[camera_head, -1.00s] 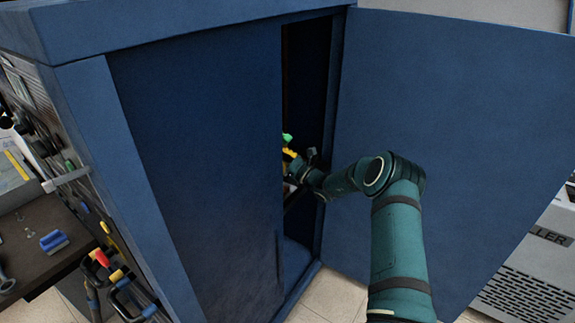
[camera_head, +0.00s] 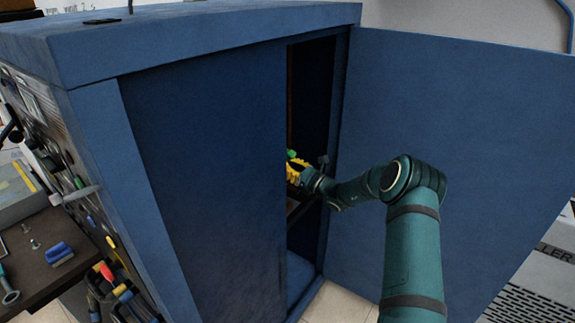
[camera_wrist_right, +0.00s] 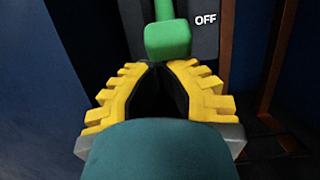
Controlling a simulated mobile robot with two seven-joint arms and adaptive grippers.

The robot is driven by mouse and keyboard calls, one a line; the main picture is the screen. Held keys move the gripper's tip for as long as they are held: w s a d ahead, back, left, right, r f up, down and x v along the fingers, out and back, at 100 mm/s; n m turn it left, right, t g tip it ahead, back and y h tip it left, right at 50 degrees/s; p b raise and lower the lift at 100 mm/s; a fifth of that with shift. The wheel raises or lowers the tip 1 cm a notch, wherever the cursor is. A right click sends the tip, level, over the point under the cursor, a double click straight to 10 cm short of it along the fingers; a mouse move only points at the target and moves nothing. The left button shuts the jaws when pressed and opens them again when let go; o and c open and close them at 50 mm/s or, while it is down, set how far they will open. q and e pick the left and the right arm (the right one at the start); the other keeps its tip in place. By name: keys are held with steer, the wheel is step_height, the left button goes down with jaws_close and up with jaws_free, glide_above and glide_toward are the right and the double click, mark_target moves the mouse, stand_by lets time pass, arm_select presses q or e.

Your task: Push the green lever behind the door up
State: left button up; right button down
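The green lever (camera_wrist_right: 168,38) shows at the top of the right wrist view, on a dark panel. Its block-shaped handle hangs at the low end of a green bar, beside the word OFF. In the head view only a small green bit (camera_head: 291,154) shows in the cabinet opening. My right gripper (camera_wrist_right: 159,67) has yellow stepped fingers whose tips come together just below the handle. It looks shut and empty; I cannot tell if it touches the handle. It also shows in the head view (camera_head: 293,167), partly hidden by the cabinet front. My left gripper is not in view.
The blue cabinet (camera_head: 205,180) has its right door (camera_head: 455,130) standing open. My right arm reaches through the narrow gap between the closed front panel and the open door. A brown rack post (camera_wrist_right: 275,60) stands right of the lever. A workbench (camera_head: 45,265) is at the left.

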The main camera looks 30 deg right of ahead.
mark_target(290, 155)
steer(key=r+g+p, duration=0.1)
steer(key=p, duration=0.2)
steer(key=s+r+g+h+p, duration=0.1)
steer(key=r+g+p, duration=0.1)
steer(key=p, duration=0.1)
steer(key=s+d+r+g+h+p, duration=0.1)
steer(key=g+p, duration=0.1)
steer(key=p, duration=0.1)
steer(key=shift+s+r+p, duration=0.25)
steer(key=shift+r+p, duration=0.05)
steer(key=shift+r, duration=0.1)
steer(key=r+g+p, duration=0.1)
steer(key=p, duration=0.1)
steer(key=r+g+h+p, duration=0.1)
steer(key=p, duration=0.1)
steer(key=shift+s+d+r+g, duration=0.15)
steer(key=shift+s+g, duration=0.15)
steer(key=shift+s, duration=0.1)
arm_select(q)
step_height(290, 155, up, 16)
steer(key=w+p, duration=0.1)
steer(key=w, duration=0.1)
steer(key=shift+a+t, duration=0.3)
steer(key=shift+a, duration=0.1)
arm_select(e)
steer(key=shift+w+r, duration=0.15)
steer(key=shift+r, duration=0.75)
steer(key=shift+w+r, duration=0.1)
steer(key=shift+r, duration=0.8)
steer(key=shift+r, duration=0.15)
